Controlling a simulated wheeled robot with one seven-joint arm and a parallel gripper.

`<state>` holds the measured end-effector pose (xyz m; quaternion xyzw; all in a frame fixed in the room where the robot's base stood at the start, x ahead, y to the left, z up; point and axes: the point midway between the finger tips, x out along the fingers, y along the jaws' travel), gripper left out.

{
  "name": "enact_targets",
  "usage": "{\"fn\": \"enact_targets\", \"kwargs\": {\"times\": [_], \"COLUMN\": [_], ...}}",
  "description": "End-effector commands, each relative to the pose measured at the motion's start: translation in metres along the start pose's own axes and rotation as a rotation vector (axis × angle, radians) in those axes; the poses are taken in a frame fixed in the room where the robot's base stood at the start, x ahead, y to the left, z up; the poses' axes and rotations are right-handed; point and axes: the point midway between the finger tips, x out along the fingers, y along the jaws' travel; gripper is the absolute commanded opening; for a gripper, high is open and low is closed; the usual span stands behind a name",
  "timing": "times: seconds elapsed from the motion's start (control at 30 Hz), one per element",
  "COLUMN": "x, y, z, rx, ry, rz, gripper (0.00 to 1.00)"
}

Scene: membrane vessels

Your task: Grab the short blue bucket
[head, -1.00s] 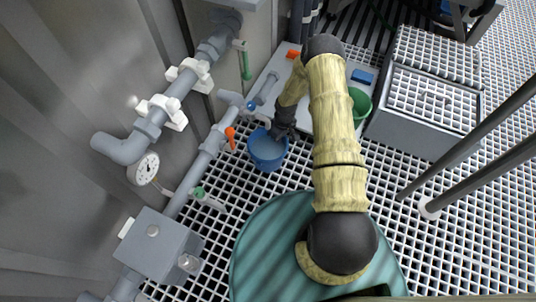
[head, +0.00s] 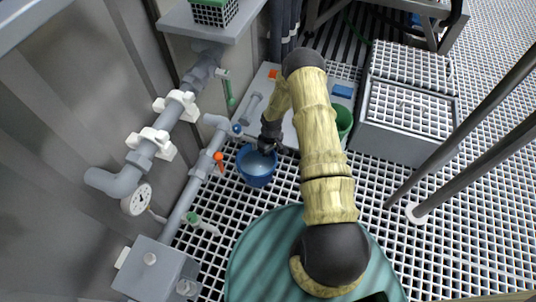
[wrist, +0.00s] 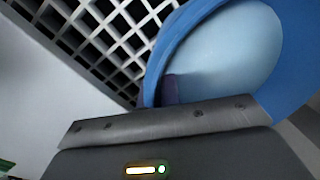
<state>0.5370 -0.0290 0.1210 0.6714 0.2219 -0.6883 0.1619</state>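The short blue bucket (head: 256,178) stands upright on the white grating floor, beside the grey pipe. It looks pale inside. My gripper (head: 267,148) points down at the bucket's back right rim, and the black wrist parts hide part of that rim. In the wrist view the bucket (wrist: 178,48) fills the upper right, with its rim very close to the gripper body. A dark finger part (wrist: 171,90) shows against the bucket's wall. The fingertips are mostly hidden, so I cannot tell whether they are closed on the rim.
A grey pipe with an orange-handled valve (head: 218,158) runs just left of the bucket. A green bucket (head: 344,119) stands behind my arm, near a grey box (head: 408,125). A teal round surface (head: 262,262) is in front. Slanted dark poles (head: 465,165) are at right.

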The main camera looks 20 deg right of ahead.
Motion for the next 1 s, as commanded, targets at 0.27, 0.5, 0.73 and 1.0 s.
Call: {"fn": "enact_targets", "kwargs": {"times": [0.27, 0.5, 0.73, 1.0], "x": [-0.036, -0.041, -0.044, -0.046], "y": [-0.003, 0.005, 0.019, 0.045], "z": [-0.001, 0.02, 0.057, 0.117], "rx": [0.0, 0.002, 0.005, 0.005], "ry": [0.001, -0.001, -0.002, -0.001], "rz": [0.001, -0.001, -0.002, -0.001], "gripper": [0.0, 0.0, 0.0, 0.0]}}
